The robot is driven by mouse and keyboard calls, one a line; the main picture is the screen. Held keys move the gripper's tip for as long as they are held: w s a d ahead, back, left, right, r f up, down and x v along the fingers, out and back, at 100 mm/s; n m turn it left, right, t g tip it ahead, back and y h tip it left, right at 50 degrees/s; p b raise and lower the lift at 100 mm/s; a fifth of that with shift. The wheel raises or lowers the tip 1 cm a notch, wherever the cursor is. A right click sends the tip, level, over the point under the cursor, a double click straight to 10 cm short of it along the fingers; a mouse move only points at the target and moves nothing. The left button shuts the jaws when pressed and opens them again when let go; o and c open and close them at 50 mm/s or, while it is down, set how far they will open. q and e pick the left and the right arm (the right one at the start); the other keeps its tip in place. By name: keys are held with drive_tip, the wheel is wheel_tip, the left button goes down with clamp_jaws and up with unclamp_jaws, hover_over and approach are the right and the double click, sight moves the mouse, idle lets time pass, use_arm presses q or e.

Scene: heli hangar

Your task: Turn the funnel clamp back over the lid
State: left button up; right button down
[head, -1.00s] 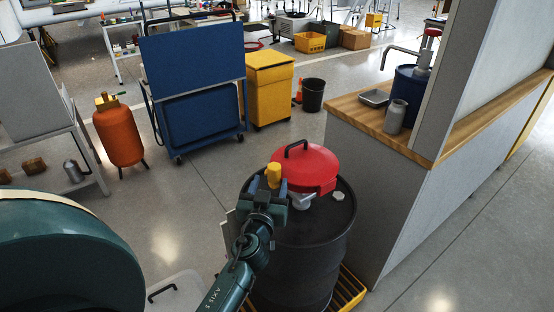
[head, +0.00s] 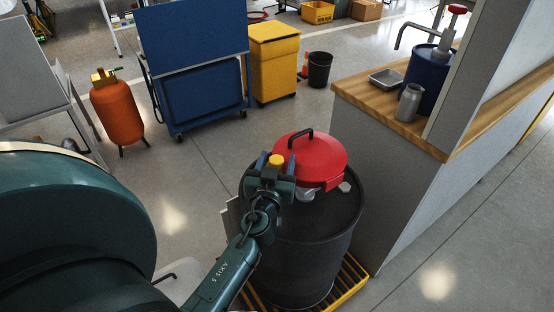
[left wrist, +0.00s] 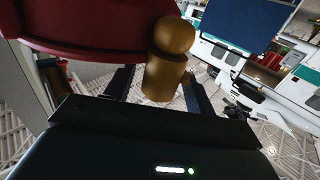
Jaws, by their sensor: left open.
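The red funnel lid (head: 318,158) with a black handle sits on top of the black drum (head: 308,250). The yellow clamp knob (head: 277,160) stands at the lid's left edge. My left gripper (head: 276,167) is open, with its fingers on either side of the knob. In the left wrist view, the knob (left wrist: 166,62) looks brass-coloured and lies between the two open fingers, beside the dark red lid rim (left wrist: 85,40). Whether a finger touches it I cannot tell. The rest of the clamp is mostly hidden by the gripper. My right gripper is not in view.
A grey counter with a wooden top (head: 400,118) stands close to the drum's right, bearing a blue pump container (head: 428,80), a metal bottle (head: 409,103) and a tray. The drum stands on a yellow-edged grate (head: 350,285). Open floor lies behind the drum.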

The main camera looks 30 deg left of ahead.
use_arm(q)
drive_tip(key=shift+c, duration=0.2)
drive_tip(key=c, duration=0.9)
